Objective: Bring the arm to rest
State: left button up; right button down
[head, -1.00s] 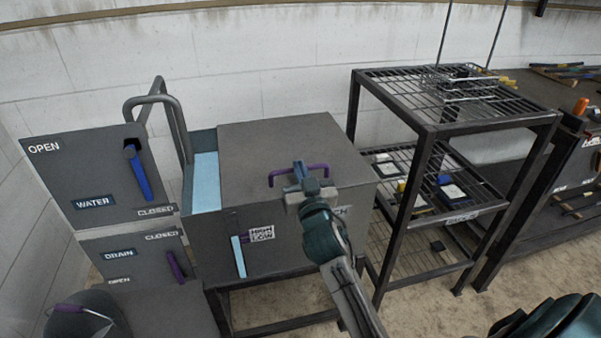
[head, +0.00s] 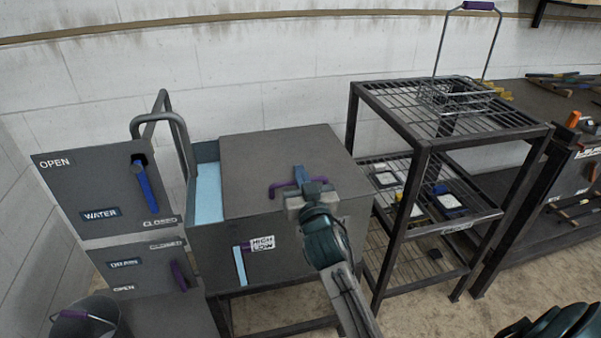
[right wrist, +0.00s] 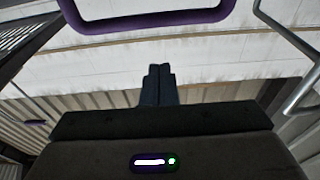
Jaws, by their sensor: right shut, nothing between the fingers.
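My right gripper (head: 300,176) is at the purple handle (head: 281,187) on the lid of the grey tank (head: 285,150) in the head view. Its arm rises from the bottom of the picture. Its jaws are shut and empty, and the two dark fingertips (right wrist: 158,84) lie together in the right wrist view. A purple handle (right wrist: 145,22) crosses the top of that view, apart from the fingertips in the picture. The gripper and arm hide part of the tank's front. My left gripper is not in view.
A wire rack (head: 425,135) stands right of the tank, with a wire basket (head: 455,97) on top. WATER (head: 105,185) and DRAIN (head: 135,265) panels with levers stand at left. A bent pipe (head: 165,120) rises behind the tank. A bucket (head: 82,322) is at the lower left.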

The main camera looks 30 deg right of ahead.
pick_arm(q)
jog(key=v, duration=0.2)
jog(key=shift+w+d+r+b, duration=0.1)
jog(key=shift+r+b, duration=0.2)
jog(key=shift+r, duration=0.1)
pick_arm(e)
jog(key=v, duration=0.8)
jog(key=shift+r, duration=0.2)
